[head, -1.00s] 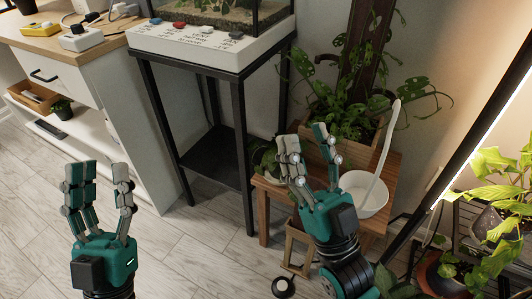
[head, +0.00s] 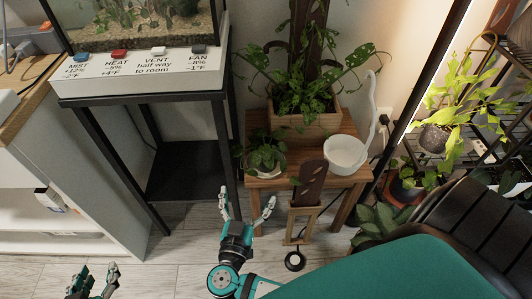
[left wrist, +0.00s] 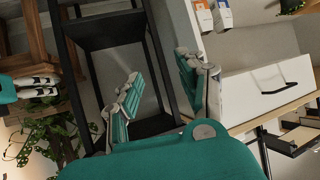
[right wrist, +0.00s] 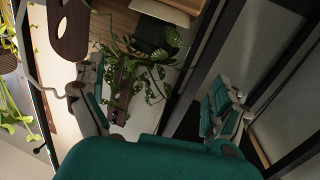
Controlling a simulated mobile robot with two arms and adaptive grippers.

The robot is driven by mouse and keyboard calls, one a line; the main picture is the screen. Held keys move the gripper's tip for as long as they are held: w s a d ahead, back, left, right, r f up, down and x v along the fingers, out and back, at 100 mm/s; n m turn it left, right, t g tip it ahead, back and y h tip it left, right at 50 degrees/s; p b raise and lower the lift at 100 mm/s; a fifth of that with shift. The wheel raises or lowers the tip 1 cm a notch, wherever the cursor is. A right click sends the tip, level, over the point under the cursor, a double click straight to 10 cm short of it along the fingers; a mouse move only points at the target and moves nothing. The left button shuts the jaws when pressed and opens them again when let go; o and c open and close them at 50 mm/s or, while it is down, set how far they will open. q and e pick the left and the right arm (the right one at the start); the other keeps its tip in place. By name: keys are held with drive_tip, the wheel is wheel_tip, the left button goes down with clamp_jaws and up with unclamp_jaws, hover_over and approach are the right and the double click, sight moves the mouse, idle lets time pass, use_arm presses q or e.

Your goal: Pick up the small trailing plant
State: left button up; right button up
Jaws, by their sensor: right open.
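The small trailing plant (head: 266,157) appears to be the low leafy plant in a pale pot at the left front of the wooden stool in the head view. My right gripper (head: 249,199) is open and empty, its fingers pointing up toward the stool, just below the plant in the picture and apart from it. In the right wrist view, leaves show between the spread fingers of the right gripper (right wrist: 160,105); I cannot tell which belong to the small plant. My left gripper (head: 94,281) is low at the left, open and empty in the left wrist view (left wrist: 165,100).
The wooden stool (head: 341,179) also carries a planter box (head: 315,127) with a tall climbing plant and a white watering can (head: 345,153). A wooden stand (head: 301,222) with a holed brown board is in front. A black metal stand (head: 190,170) stands left.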

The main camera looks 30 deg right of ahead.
sight(262, 160)
drive_tip(key=shift+m+h, duration=0.4)
drive_tip(key=x, duration=1.1)
drive_tip(key=shift+s+d+r+b, duration=0.1)
drive_tip(key=shift+d+r+b, duration=0.1)
drive_tip(key=shift+r+b, duration=0.1)
drive_tip(key=shift+x, duration=0.85)
drive_tip(key=x, duration=0.4)
drive_tip(key=shift+d+f, duration=0.25)
drive_tip(key=shift+d, duration=0.05)
use_arm(q)
drive_tip(key=w+r+t, duration=0.1)
drive_tip(key=w+d+r+t, duration=0.1)
drive_tip(key=r, duration=0.1)
drive_tip(key=shift+w+r+h, duration=0.15)
drive_tip(key=shift+r+h, duration=0.05)
drive_tip(key=shift+h, duration=0.2)
use_arm(e)
drive_tip(key=c, duration=1.1)
